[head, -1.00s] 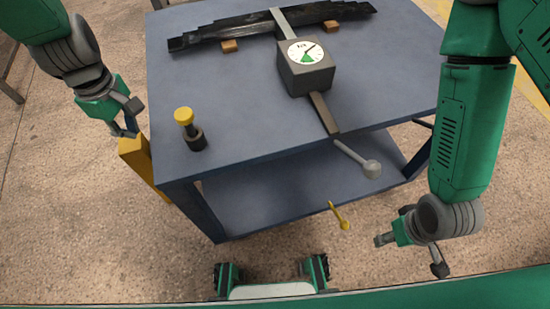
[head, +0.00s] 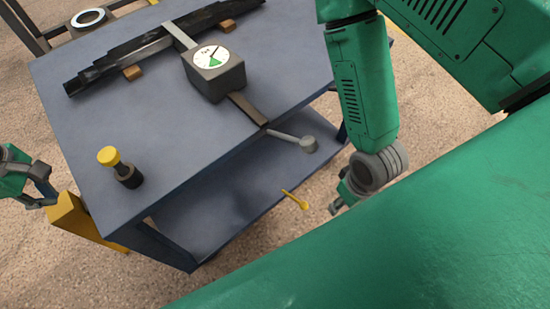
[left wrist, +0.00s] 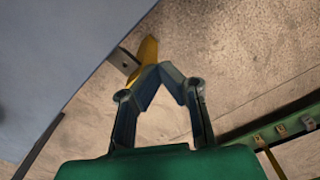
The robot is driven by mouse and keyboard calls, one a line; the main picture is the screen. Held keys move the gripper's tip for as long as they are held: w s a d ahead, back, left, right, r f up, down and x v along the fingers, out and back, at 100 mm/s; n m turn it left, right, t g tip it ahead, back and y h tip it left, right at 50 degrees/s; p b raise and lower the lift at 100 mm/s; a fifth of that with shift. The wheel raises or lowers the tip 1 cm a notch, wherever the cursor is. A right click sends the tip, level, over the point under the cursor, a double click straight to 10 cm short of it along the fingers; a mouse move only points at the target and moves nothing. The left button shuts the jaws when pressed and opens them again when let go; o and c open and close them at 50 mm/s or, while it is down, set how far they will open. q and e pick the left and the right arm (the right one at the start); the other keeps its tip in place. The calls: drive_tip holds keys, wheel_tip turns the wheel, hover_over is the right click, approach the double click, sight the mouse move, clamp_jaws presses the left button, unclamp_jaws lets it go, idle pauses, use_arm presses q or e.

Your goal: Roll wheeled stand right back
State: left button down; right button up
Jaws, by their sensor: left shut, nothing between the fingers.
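The blue stand (head: 170,140) has a flat top and a lower shelf (head: 215,205). Its wheels do not show. A yellow bar (head: 82,220) sticks out at its near left corner. My left gripper (head: 45,200) is at the left edge of the head view, just left of the yellow bar. In the left wrist view its fingers (left wrist: 158,68) meet at the tips with nothing between them. The yellow bar (left wrist: 148,50) lies just beyond them there, and contact cannot be told. My right gripper (head: 338,205) is right of the stand, partly hidden behind my own body.
Another rack (head: 75,22) stands at the back left. Floor (head: 60,275) is open in front.

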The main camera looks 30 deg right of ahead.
use_arm(q)
drive_tip(key=shift+d+f+b, duration=0.25)
drive_tip(key=shift+f, duration=0.45)
drive_tip(key=shift+d+f+b, duration=0.2)
drive_tip(key=shift+d+f, duration=0.05)
drive_tip(key=shift+f, duration=0.45)
drive_tip(key=shift+d+f+b, duration=0.25)
drive_tip(key=shift+f, duration=0.45)
use_arm(e)
drive_tip(key=shift+d+f, duration=0.55)
drive_tip(key=shift+f, duration=0.3)
